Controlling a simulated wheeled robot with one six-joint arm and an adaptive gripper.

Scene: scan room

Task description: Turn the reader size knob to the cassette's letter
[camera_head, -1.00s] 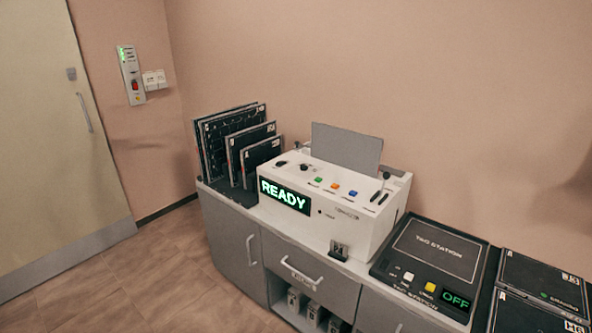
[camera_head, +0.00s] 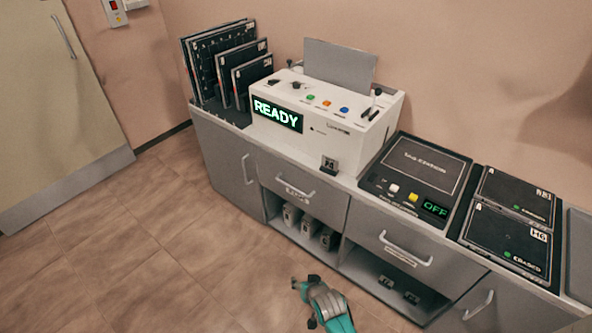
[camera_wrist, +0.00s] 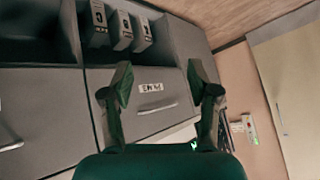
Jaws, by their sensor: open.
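The reader (camera_head: 310,141) is a white box on the cabinet top, with a green READY display (camera_head: 277,114). Its top carries small dark knobs (camera_head: 296,85) and coloured buttons; which knob sets size and where it points are too small to read. Dark cassettes (camera_head: 202,68) stand upright in a rack left of the reader. Two flat cassettes (camera_head: 505,242) lie at the right, the nearer marked HG. My gripper shows at the bottom of the head view, low in front of the cabinet, away from the reader. In the wrist view my gripper (camera_wrist: 160,70) is open and empty, facing drawers.
A dark station (camera_head: 412,178) reading OFF lies right of the reader. A small dark labelled block (camera_head: 329,165) stands at the reader's front. Drawer handles (camera_head: 405,251) stick out from the cabinet, above open shelves with small blocks. The floor (camera_head: 150,235) at left is clear.

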